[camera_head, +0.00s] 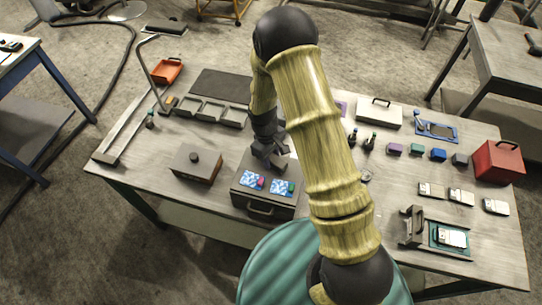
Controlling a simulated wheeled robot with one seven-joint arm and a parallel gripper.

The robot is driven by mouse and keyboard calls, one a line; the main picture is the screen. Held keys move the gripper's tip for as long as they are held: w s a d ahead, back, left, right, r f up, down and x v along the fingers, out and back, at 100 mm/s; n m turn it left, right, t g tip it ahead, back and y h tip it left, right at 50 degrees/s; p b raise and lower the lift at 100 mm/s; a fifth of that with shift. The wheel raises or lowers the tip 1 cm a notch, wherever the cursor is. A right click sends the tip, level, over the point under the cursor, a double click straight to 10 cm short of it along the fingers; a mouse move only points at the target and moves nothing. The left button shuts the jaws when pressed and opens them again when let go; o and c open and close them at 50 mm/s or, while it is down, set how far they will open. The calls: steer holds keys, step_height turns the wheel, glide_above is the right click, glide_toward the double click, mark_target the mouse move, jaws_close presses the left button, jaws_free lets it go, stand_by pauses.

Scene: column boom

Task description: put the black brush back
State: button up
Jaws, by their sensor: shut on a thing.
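My gripper (267,160) is in the middle of the table, just above the back part of a dark box (240,196) with a front handle. It is shut on a small dark thing. My fingers and wrist hide most of that thing, so I cannot tell its shape or whether it touches the box. No black brush can be made out for certain. Two small dark upright things (371,141) stand right of my arm, too small to identify.
Two blue patterned boards (253,181) lie on the box top. A brown lidded box (196,168) stands left, a compartmented rack (210,110) behind. Small coloured blocks (438,154) and a red box (497,161) are right. The front left tabletop is clear. My arm hides part of the middle.

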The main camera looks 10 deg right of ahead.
steer(key=shift+f, duration=0.15)
steer(key=o, duration=1)
steer(key=shift+o, duration=0.2)
step_height(320, 180, up, 12)
steer(key=w+a+b, duration=0.1)
steer(key=b, duration=0.3)
steer(key=shift+w+a, duration=0.15)
steer(key=shift+a, duration=0.05)
